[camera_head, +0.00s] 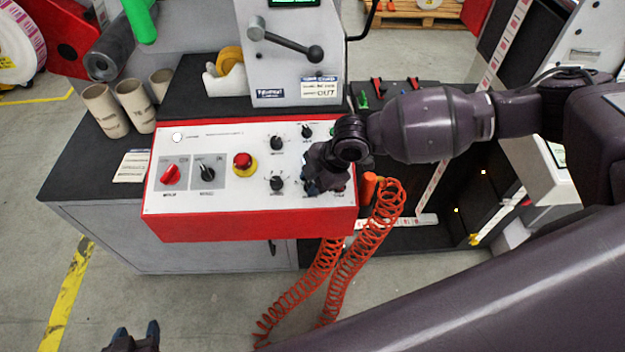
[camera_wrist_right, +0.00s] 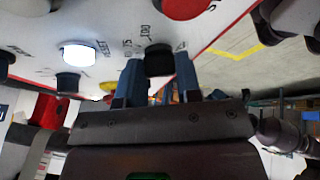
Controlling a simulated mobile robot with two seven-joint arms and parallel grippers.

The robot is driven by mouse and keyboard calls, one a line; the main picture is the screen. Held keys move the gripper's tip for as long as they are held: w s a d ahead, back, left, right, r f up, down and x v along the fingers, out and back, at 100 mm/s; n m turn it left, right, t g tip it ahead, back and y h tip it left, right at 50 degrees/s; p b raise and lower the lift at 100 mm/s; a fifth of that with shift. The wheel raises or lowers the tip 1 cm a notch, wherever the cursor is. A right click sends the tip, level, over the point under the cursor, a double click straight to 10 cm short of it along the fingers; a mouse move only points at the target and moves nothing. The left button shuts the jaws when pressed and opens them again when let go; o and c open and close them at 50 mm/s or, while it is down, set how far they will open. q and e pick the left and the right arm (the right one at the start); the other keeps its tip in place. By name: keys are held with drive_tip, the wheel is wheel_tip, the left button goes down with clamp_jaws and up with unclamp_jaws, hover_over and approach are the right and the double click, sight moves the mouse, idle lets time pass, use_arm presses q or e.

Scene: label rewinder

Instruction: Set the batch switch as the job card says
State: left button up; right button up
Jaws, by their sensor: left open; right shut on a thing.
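The control panel (camera_head: 225,205) is a white-faced box with a red front, carrying several black rotary knobs. My right gripper (camera_head: 326,182) is at the panel's right end and hides the controls under it. In the right wrist view its two blue fingers (camera_wrist_right: 158,82) are closed on the sides of a black knob (camera_wrist_right: 158,60). The lettering beside that knob is upside down and hard to read. The job card (camera_head: 320,88) is on the grey machine; "OUT" shows on its lower line, the rest is too small. My left gripper (camera_head: 135,338) is open and empty at the bottom left.
A red knob (camera_head: 170,174) and a red emergency button (camera_head: 243,161) are on the panel's left half. A lit white button (camera_wrist_right: 78,54) is near the held knob. An orange coiled hose (camera_head: 325,275) hangs beside the panel. Cardboard cores (camera_head: 105,111) stand at left.

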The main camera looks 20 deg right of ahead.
drive_tip(key=shift+n, duration=0.4)
drive_tip(key=shift+w+n+g, duration=0.1)
drive_tip(key=shift+n+g, duration=0.5)
drive_tip(key=shift+n, duration=0.3)
drive_tip(key=n+g+b, duration=0.1)
drive_tip(key=n, duration=0.2)
drive_tip(key=shift+w+a+h, duration=0.1)
drive_tip(key=shift+h, duration=0.3)
drive_tip(key=shift+n+g+h+b, duration=0.3)
drive_tip(key=shift+n+g+b, duration=0.1)
drive_tip(key=shift+n, duration=0.5)
drive_tip(key=o, duration=0.9)
